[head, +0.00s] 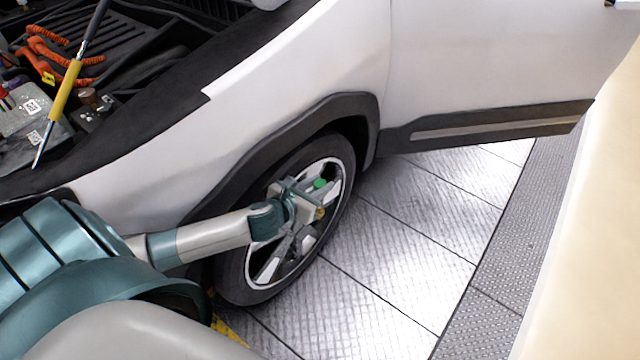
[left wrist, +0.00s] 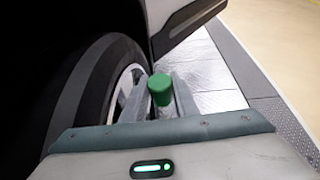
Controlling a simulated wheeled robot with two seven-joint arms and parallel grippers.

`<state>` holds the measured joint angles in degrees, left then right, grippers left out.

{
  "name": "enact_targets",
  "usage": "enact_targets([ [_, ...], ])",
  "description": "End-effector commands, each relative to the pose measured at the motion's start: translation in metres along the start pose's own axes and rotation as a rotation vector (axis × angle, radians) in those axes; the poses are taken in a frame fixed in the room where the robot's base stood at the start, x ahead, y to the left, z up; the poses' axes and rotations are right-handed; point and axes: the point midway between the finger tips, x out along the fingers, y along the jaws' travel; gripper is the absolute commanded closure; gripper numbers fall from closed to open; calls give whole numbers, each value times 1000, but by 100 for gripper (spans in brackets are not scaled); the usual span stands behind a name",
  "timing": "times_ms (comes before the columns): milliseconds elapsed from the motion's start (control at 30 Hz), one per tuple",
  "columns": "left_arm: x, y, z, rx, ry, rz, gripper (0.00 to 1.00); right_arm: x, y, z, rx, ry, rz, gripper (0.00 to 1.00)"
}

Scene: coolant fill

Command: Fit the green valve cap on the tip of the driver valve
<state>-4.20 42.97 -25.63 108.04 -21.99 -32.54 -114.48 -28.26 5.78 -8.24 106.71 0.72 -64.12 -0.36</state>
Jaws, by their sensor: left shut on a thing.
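The green valve cap (head: 320,183) shows at my left gripper in front of the car's wheel. In the left wrist view the cap (left wrist: 161,88) stands up between the fingertips. My left gripper (head: 308,196) is shut on the cap; its fingers (left wrist: 165,100) also show in the left wrist view. The gripper is in front of the wheel's rim in the head view. The driver valve cannot be made out; the gripper and the cap cover part of the rim. My right gripper is not in view.
The wheel (head: 240,275) sits under the white fender (head: 270,85). A white door (head: 480,60) stands to its right. The open engine bay (head: 60,70) is at upper left. Metal floor plates (head: 410,240) to the right of the wheel are clear.

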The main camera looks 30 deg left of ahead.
Motion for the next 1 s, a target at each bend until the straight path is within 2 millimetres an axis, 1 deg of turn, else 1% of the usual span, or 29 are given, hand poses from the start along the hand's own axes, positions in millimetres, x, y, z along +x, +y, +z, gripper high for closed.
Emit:
enact_targets([
  [267, 0, 0, 0, 0, 0, 0, 94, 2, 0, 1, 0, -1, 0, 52],
  [567, -2, 0, 0, 2, 0, -1, 94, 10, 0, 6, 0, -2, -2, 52],
  [667, -2, 0, 0, 1, 1, -1, 94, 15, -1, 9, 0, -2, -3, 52],
  [700, 0, 0, -5, 1, 1, -1, 94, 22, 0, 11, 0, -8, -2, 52],
  [767, 1, 0, -8, 1, 1, -1, 94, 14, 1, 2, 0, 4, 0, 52],
  [1000, 5, 0, -18, 2, 0, 0, 94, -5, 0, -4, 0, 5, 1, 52],
])
